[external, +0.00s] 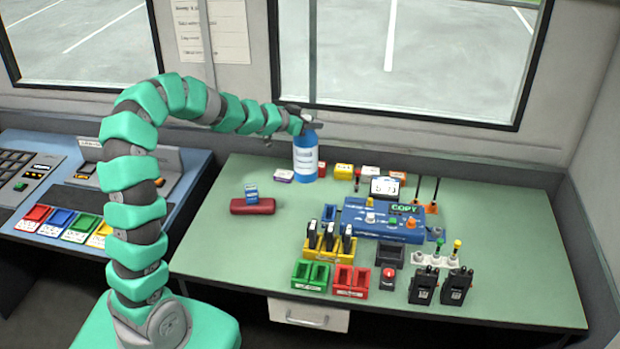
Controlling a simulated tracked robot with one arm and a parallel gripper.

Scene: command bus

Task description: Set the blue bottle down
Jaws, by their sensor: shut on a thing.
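The blue bottle (305,160) has a white label and stands upright near the back edge of the green table (220,262), below the window. My gripper (298,117) is at the bottle's top and is shut on it; the fingers are small and partly hidden here. I cannot tell whether the bottle's base touches the table top or is slightly above it.
Small coloured boxes (343,171) stand right of the bottle along the back. A red case (252,206) with a small blue box (251,190) lies front left. A blue console (385,222), coloured trays (351,281) and two radios (457,286) fill the right. The left front is clear.

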